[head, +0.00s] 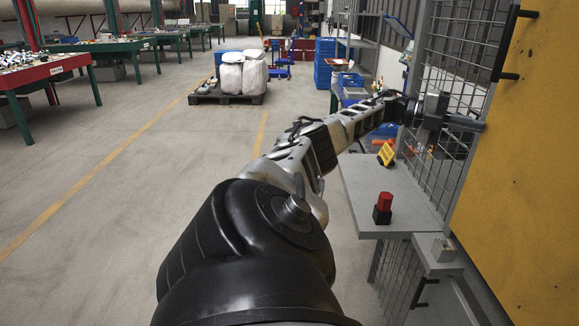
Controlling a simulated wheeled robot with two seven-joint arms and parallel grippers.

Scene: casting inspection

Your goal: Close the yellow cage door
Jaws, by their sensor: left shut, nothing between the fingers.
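The yellow cage door (535,165) fills the right edge of the head view as a large flat panel. A black bar handle (506,48) stands out near its upper left edge. My left arm reaches up and right across the view. Its gripper (470,123) is shut and empty, in front of the grey wire mesh, with its fingertips close to the door's left edge below the handle. I cannot tell whether they touch the door. My right gripper is not in view.
A grey mesh panel (462,42) stands left of the door. Below it a grey shelf (362,187) holds a red-topped black device (383,208) and a small yellow item (386,154). Blue crates (324,62) and a pallet of white sacks (240,74) stand farther back. Open floor lies left.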

